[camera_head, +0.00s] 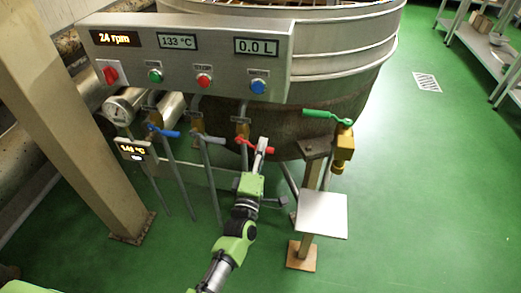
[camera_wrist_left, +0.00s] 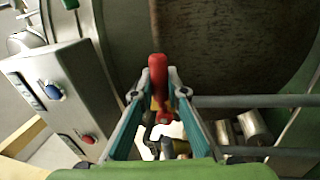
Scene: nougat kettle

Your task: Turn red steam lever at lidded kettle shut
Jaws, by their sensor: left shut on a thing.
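The red steam lever (camera_head: 268,149) sits on a brass valve on a pipe under the control box, at the front of the kettle (camera_head: 345,70). It points right and slightly down from the valve. My left gripper (camera_head: 261,146) reaches up from below and is shut on the red lever. In the left wrist view the red lever (camera_wrist_left: 158,68) stands between the two fingertips (camera_wrist_left: 160,88), its end sticking out past them. The kettle's top is cut off, so I cannot see its lid. My right gripper is not in view.
A green lever (camera_head: 325,116) on a brass valve is to the right, above a small post table (camera_head: 322,215). The control box (camera_head: 190,55) overhangs the pipes. A beam (camera_head: 75,120) stands left. Green floor is free at right.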

